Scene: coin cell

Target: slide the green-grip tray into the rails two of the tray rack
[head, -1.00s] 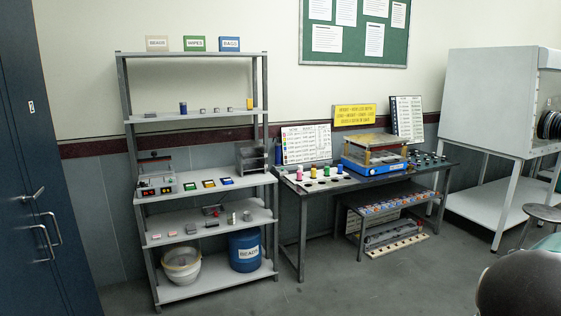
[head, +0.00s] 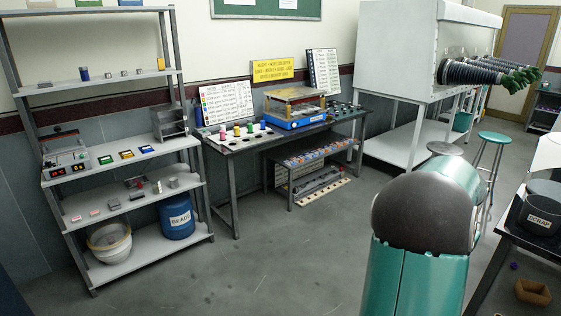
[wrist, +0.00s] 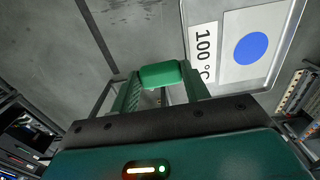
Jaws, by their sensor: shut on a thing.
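In the wrist view my gripper (wrist: 161,82) is shut on a bright green grip (wrist: 158,74), which lies between its two fingers. In the head view a grey metal rack with open levels (head: 169,124) stands at the right end of the middle shelf, at the left of the picture. It looks like the tray rack; its rails are too small to tell apart. My gripper is not visible in the head view.
The shelf unit (head: 122,207) holds a control box (head: 68,163), small coloured items and a blue barrel (head: 177,217). A dark workbench (head: 290,130) stands right of it. The floor (head: 270,265) in front is clear. A stool (head: 492,139) stands right.

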